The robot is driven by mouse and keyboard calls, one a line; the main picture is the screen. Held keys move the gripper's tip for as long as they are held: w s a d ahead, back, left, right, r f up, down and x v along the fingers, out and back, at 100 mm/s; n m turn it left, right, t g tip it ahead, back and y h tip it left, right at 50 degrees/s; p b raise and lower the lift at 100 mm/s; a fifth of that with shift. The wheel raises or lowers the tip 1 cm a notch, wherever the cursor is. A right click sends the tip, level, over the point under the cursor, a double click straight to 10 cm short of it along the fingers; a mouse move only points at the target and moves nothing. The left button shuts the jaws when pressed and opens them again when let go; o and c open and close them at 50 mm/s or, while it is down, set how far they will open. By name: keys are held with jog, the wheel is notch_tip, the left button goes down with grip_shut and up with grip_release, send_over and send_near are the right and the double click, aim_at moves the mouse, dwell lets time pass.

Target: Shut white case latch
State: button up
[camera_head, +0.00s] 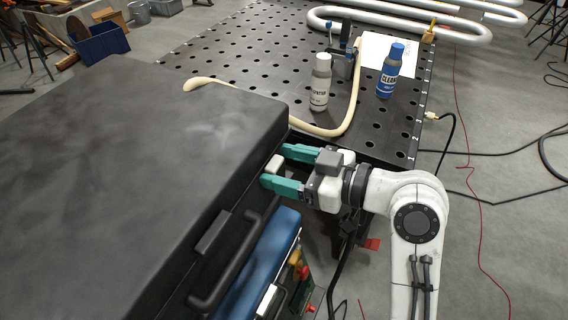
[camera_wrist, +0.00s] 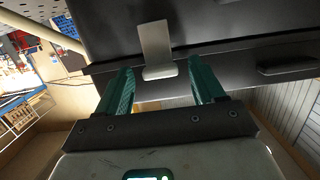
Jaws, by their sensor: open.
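A large black case (camera_head: 130,150) fills the left of the head view, its lid down. The white latch (camera_head: 274,163) is on its front side near the far corner. In the wrist view the white latch (camera_wrist: 155,45) is a pale plate crossing the case edge, its lower end standing out a little. Whether it is fastened I cannot tell. My gripper (camera_head: 273,166) is open, with one green finger on each side of the latch; the wrist view shows the gripper (camera_wrist: 161,68) the same way. Contact with the latch is not clear.
A dark grey latch (camera_head: 214,231) and a handle (camera_head: 232,262) are on the case front. Behind stands a perforated table (camera_head: 235,60) with a white bottle (camera_head: 320,82), a blue bottle (camera_head: 390,70) and a beige bent tube (camera_head: 352,115). Cables cross the floor at right.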

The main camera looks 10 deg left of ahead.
jog(key=b+v, duration=0.2)
jog(key=v, duration=0.8)
jog(key=shift+d, duration=0.15)
jog(key=s+d+f+m+h, duration=0.3)
jog(key=d+f, duration=0.1)
jog(key=f, duration=0.3)
jog(key=s+d+f+m+h, duration=0.2)
jog(key=d+f+m+h, duration=0.1)
jog(key=f, duration=0.5)
jog(key=s+d+f+m+h, duration=0.3)
jog(key=d+f, duration=0.1)
jog(key=f, duration=0.3)
jog(key=s+d+f+m+g+h, duration=0.2)
jog(key=s+d+f+h, duration=0.1)
jog(key=s, duration=0.4)
jog(key=s+d+f+m+g+h, duration=0.2)
jog(key=s+d+f+m+h, duration=0.1)
jog(key=s+d+f, duration=0.2)
jog(key=s+d, duration=0.2)
jog(key=s, duration=0.1)
jog(key=shift+d+f, duration=0.2)
jog(key=shift+f, duration=0.15)
